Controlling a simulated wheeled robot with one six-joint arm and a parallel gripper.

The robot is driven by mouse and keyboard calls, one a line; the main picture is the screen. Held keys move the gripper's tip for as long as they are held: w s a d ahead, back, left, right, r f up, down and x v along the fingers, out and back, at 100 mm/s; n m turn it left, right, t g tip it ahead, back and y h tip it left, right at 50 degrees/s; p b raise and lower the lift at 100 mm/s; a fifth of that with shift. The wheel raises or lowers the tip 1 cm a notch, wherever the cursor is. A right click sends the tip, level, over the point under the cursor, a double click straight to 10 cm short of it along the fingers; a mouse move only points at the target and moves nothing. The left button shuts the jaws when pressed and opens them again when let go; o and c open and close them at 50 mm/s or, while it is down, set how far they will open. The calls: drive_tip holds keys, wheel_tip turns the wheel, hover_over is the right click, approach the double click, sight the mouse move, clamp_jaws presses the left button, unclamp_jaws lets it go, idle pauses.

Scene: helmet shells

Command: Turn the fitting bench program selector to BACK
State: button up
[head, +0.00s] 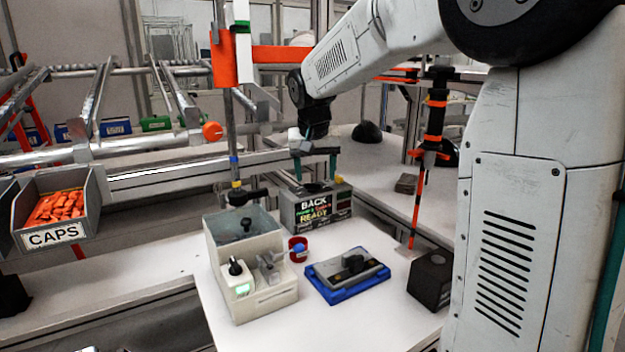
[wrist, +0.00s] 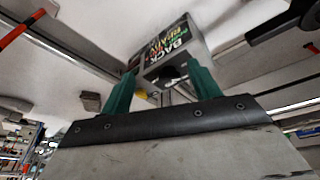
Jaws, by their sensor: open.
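A grey box with a dark display (head: 318,206) stands at the back of the white table. Its display reads BACK at the top and READY at the bottom; the middle line is too small to read surely. The box also shows in the wrist view (wrist: 190,62), with a dark knob-like part (wrist: 168,74) between my fingers. My gripper (head: 315,174) is open above or behind this box, its green fingers pointing down. In the wrist view my gripper (wrist: 163,88) shows nothing clearly clamped. I cannot tell whether the fingers touch the knob-like part.
A white unit (head: 262,300) with a black knob (head: 236,267) and small green screen stands at front left. A blue tray (head: 350,288) holds a grey plate. A black block (head: 431,280) sits at right. A post with orange clamps (head: 432,130) rises behind.

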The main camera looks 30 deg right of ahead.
drive_tip(key=m+t, duration=0.1)
approach(313, 189)
drive_tip(key=shift+h, duration=0.3)
drive_tip(key=x, duration=0.3)
drive_tip(key=w+x, duration=0.1)
drive_tip(key=x, duration=0.3)
drive_tip(key=shift+s+r, duration=0.1)
drive_tip(key=shift+r, duration=0.1)
drive_tip(key=c, duration=1)
